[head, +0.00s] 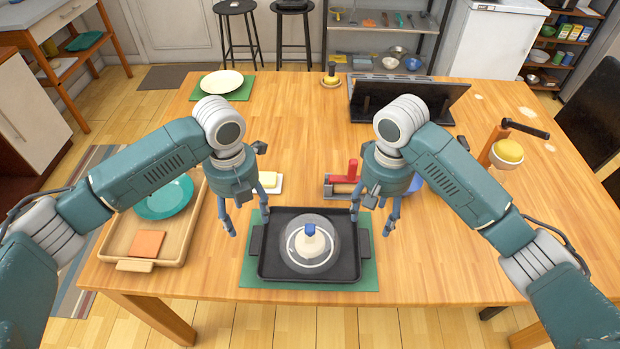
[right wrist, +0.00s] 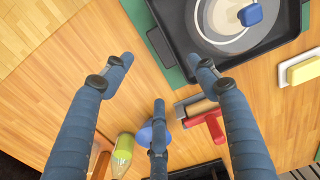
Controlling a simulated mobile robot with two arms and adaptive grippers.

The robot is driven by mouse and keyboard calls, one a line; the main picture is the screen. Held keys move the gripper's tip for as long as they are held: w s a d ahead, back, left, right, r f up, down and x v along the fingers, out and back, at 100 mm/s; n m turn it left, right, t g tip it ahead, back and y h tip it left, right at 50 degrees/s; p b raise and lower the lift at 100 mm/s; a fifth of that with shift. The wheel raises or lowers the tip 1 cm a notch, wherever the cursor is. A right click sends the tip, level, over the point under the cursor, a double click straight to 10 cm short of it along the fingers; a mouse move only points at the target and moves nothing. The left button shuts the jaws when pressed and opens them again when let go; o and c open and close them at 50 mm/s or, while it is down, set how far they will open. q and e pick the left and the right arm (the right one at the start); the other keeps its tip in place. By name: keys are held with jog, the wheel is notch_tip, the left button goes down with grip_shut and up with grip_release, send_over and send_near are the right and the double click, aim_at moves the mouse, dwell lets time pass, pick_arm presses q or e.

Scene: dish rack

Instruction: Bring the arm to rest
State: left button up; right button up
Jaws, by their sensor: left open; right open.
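My left gripper (head: 246,212) hangs open and empty above the table, at the left end of a black tray (head: 347,274). My right gripper (head: 373,216) hangs open and empty near the tray's back right corner. In the right wrist view my right gripper (right wrist: 155,78) has its fingers spread with nothing between them, and the tray (right wrist: 174,22) lies beyond.
A wooden tray (head: 131,264) with a teal plate (head: 163,198) and an orange square (head: 147,244) stands left. A butter dish (head: 270,183), a red-handled item (head: 352,170) and a black rack (head: 400,98) lie behind. A yellow-topped item (head: 508,151) stands right. Front right is clear.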

jog(key=shift+f, duration=0.1)
